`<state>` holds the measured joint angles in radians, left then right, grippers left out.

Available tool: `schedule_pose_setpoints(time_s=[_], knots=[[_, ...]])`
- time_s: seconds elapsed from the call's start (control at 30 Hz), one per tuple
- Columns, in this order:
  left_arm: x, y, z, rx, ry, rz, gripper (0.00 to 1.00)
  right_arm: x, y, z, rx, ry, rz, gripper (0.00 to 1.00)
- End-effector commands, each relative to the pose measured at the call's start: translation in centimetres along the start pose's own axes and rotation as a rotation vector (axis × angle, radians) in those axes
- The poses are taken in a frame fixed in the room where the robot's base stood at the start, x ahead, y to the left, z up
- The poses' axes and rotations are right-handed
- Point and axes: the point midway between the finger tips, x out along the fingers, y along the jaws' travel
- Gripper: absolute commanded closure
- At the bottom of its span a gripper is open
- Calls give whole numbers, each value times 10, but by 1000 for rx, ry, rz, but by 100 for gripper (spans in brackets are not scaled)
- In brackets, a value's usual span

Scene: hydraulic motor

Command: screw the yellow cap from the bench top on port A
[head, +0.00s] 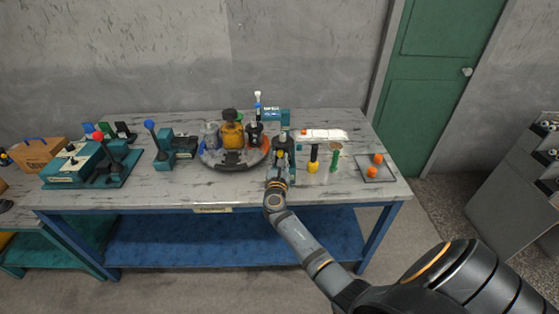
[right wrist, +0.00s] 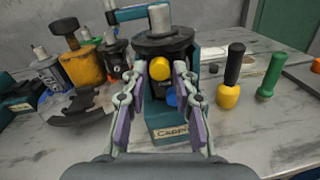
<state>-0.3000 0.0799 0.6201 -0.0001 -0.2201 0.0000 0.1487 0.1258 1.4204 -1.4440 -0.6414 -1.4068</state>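The yellow cap (right wrist: 160,68) sits between the fingertips of my right gripper (right wrist: 161,75), held in front of the dark motor body (right wrist: 165,42). It shows as a small yellow spot in the head view (head: 280,154). The motor stands on a teal stand with a label plate (right wrist: 172,132). Port A itself is hidden behind the cap and fingers, and I cannot tell whether the cap touches it. A blue round part (right wrist: 172,99) shows below the cap, between the fingers. Another small yellow part (right wrist: 131,63) is at the motor's left. My left gripper is not in view.
A round tray (head: 233,165) with bottles stands left of the motor. A yellow-and-black tool (head: 313,160) and a green tool (head: 335,157) stand to its right. A tray (head: 362,177) with orange parts lies at the bench's right end. The front bench strip (head: 180,195) is clear.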

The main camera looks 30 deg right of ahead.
Motion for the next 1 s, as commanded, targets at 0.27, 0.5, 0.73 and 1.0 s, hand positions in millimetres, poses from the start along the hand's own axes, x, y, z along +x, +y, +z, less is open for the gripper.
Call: schedule_pose_setpoints(time_s=[0.27,0.5,0.73,1.0], knots=[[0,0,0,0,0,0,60,0,0,-1,-1,0,0,68],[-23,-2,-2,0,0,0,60,0,2,8,-169,3,-1,68],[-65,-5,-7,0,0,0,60,0,2,7,-747,2,1,68],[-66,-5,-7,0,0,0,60,0,0,-2,-907,-2,0,68]])
